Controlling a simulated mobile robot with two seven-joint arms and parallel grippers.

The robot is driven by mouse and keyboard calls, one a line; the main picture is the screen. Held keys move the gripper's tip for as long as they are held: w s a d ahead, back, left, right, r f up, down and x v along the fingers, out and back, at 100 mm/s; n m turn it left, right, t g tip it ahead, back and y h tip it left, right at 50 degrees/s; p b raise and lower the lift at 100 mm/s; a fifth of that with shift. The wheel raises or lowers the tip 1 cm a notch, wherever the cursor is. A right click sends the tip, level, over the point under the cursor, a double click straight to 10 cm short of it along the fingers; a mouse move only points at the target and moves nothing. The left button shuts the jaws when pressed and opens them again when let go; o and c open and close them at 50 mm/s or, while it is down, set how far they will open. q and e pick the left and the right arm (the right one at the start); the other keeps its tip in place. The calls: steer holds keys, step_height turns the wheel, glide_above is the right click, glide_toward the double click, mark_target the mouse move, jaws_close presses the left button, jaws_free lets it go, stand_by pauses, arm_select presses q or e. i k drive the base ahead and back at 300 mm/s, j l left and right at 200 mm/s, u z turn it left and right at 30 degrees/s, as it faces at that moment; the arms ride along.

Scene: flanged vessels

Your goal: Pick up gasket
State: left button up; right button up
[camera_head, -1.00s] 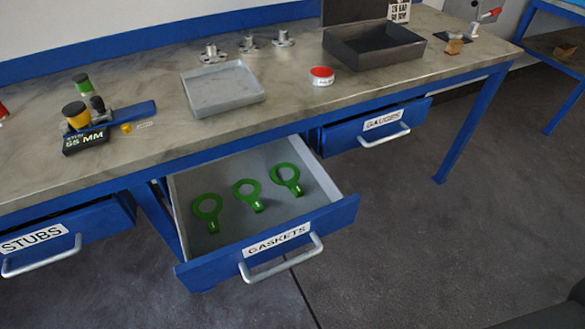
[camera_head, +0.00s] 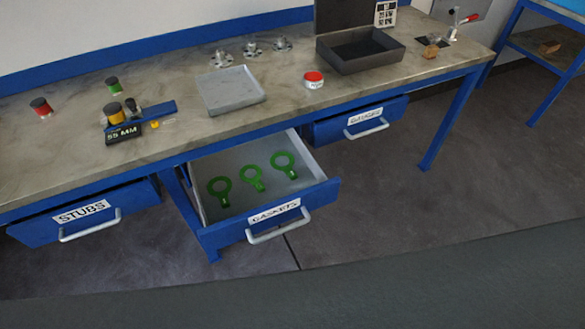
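Three green ring-shaped gaskets with tabs lie in a row in the open drawer labelled GASKETS: a left gasket (camera_head: 219,190), a middle gasket (camera_head: 252,178) and a right gasket (camera_head: 284,164). The gaskets drawer (camera_head: 292,220) is pulled out from under the bench, and its grey inside is otherwise bare. Neither of my grippers shows in the head view. A dark grey surface, which I cannot identify for sure, fills the bottom of the view.
The stubs drawer (camera_head: 110,215) and gauges drawer (camera_head: 360,124) flank the open drawer. The bench carries a grey tray (camera_head: 231,91), a black bin (camera_head: 360,50), a red button (camera_head: 314,79), several metal flanged pieces (camera_head: 252,49) and a 55 MM gauge block (camera_head: 124,134). Floor in front is clear.

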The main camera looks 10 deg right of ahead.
mark_target(288, 169)
steer(key=j+z, duration=0.15)
steer(key=z, duration=0.2)
steer(key=j+z, duration=0.1)
steer(key=z, duration=0.2)
steer(key=j+z, duration=0.15)
steer(key=z, duration=0.2)
steer(key=k+j+z, duration=0.1)
steer(key=j+z, duration=0.2)
steer(key=k+j+z, duration=0.25)
steer(key=j, duration=0.25)
steer(key=k+j, duration=0.15)
steer(key=j, duration=0.25)
steer(key=k+j+z, duration=0.1)
steer(key=j, duration=0.3)
steer(key=k+j, duration=0.25)
steer(key=k+j+z, duration=0.15)
steer(key=j, duration=0.35)
steer(key=k, duration=0.05)
